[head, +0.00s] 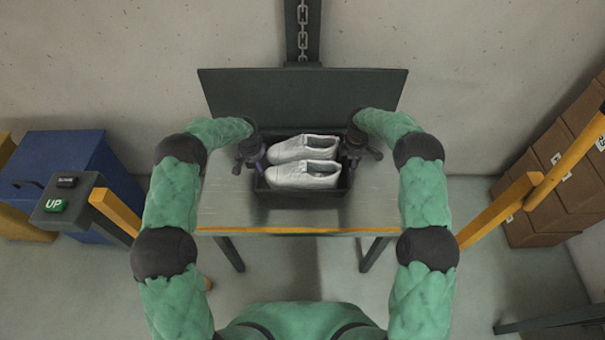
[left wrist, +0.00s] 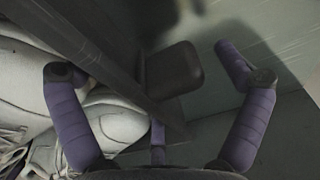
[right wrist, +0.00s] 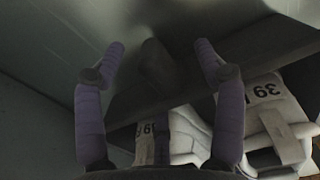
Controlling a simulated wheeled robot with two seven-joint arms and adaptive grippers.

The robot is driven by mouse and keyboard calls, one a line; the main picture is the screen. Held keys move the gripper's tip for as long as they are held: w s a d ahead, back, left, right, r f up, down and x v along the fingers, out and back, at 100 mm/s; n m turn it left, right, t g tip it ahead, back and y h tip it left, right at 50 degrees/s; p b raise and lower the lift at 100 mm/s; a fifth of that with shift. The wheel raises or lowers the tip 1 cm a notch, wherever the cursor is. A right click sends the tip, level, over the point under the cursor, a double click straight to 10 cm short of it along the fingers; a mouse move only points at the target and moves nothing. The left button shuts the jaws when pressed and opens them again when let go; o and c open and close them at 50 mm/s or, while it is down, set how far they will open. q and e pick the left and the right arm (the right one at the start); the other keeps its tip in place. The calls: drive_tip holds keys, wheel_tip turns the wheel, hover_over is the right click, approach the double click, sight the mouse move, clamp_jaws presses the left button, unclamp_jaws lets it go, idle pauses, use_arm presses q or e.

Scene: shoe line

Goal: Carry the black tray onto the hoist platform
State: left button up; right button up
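The black tray (head: 300,195) holds a pair of white shoes (head: 303,165) side by side. It appears to sit level on the grey hoist platform (head: 222,208), near the middle. My left gripper (head: 250,158) is at the tray's left end. In the left wrist view its fingers (left wrist: 150,66) are spread apart around the tray's edge and a dark handle. My right gripper (head: 357,150) is at the right end. In the right wrist view its fingers (right wrist: 160,50) are also spread, with a dark handle between them. Neither gripper visibly pinches the tray.
A black back panel (head: 300,95) and a chain mast (head: 302,30) stand behind the platform. A control box with a green UP button (head: 55,206) is at the left. Yellow rails (head: 500,210) flank the platform. Brown boxes (head: 555,170) are stacked right, a blue bin (head: 65,160) left.

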use_arm(q)
drive_tip(key=shift+d, duration=0.15)
use_arm(e)
drive_tip(key=shift+s+a, duration=0.1)
drive_tip(key=shift+a, duration=0.1)
use_arm(q)
drive_tip(key=shift+r, duration=0.2)
use_arm(e)
drive_tip(key=shift+f, duration=0.1)
use_arm(q)
wheel_tip(320, 180, up, 12)
drive_tip(key=s, duration=0.1)
drive_tip(key=shift+s+f, duration=0.25)
drive_tip(key=shift+s, duration=0.15)
use_arm(e)
wheel_tip(320, 180, up, 12)
idle(0.4)
